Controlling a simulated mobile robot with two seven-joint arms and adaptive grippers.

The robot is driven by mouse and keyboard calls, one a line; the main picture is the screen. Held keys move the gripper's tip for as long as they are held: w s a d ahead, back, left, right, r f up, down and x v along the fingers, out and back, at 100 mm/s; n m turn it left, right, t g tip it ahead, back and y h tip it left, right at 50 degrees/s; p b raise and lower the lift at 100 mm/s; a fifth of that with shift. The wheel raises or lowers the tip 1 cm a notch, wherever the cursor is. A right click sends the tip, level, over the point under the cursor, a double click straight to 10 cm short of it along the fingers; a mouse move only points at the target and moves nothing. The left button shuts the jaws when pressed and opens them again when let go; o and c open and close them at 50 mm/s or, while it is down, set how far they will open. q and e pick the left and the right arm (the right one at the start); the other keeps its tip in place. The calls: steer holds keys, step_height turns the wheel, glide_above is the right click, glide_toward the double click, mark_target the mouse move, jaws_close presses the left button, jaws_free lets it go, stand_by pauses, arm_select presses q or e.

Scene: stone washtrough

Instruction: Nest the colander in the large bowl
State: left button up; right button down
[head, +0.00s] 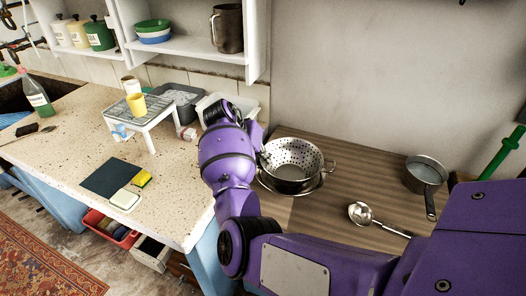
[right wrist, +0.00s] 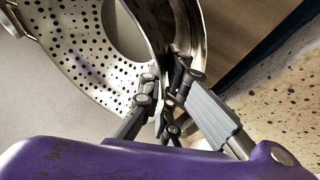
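The colander (head: 291,157) is a steel bowl with many holes, on the wooden counter side in the head view. A shiny metal rim below it belongs to the large bowl (head: 302,192), mostly hidden by the colander. The colander is over or inside this bowl; I cannot tell whether it rests on it. My right gripper (head: 263,158) is at the colander's left edge, partly hidden by my wrist. In the right wrist view, the fingers (right wrist: 168,88) are closed on either side of the wall of the colander (right wrist: 75,50). My left gripper is not in view.
A ladle (head: 362,213) and a saucepan (head: 426,172) lie to the right on the wooden counter (head: 345,165). A shelf (head: 190,48) hangs above.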

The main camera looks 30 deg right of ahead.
stand_by(0.4)
steer(key=shift+f, duration=0.8)
steer(key=c, duration=1.9)
jaws_free()
steer(key=shift+o, duration=0.2)
steer(key=o, duration=0.4)
steer(key=shift+f, duration=0.1)
